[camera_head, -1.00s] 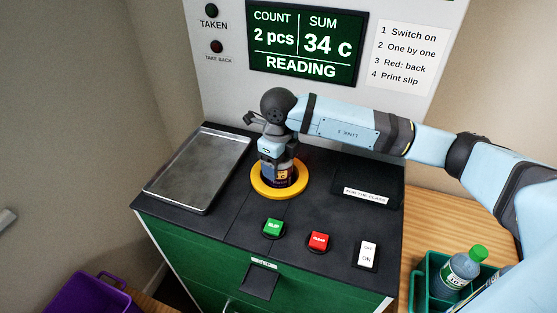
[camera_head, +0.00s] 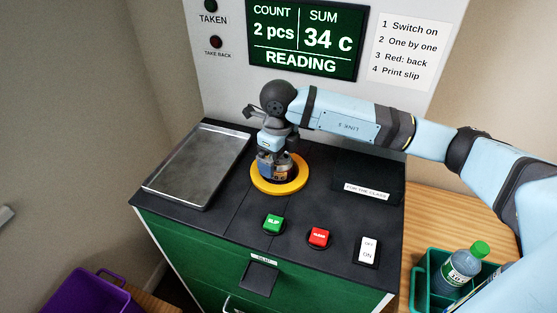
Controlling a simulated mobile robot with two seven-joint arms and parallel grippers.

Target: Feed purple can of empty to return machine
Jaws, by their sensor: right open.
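The return machine (camera_head: 330,228) has a black top and a green front. A yellow ring (camera_head: 278,188) surrounds its feed opening. A dark can (camera_head: 280,174) with a purple and orange label is low inside the ring, its upper part hidden by my gripper. My right gripper (camera_head: 276,166) points down over the ring, open, with its fingers around the can. The screen (camera_head: 305,40) reads "COUNT 2 pcs", "SUM 34 C" and "READING". My left gripper is out of view.
A metal tray (camera_head: 198,165) lies on the left of the machine top. Green (camera_head: 273,223) and red (camera_head: 319,237) buttons and a white switch (camera_head: 368,251) are in front. A green crate (camera_head: 420,277) holds a bottle (camera_head: 463,263) at right; a purple bin (camera_head: 83,294) is lower left.

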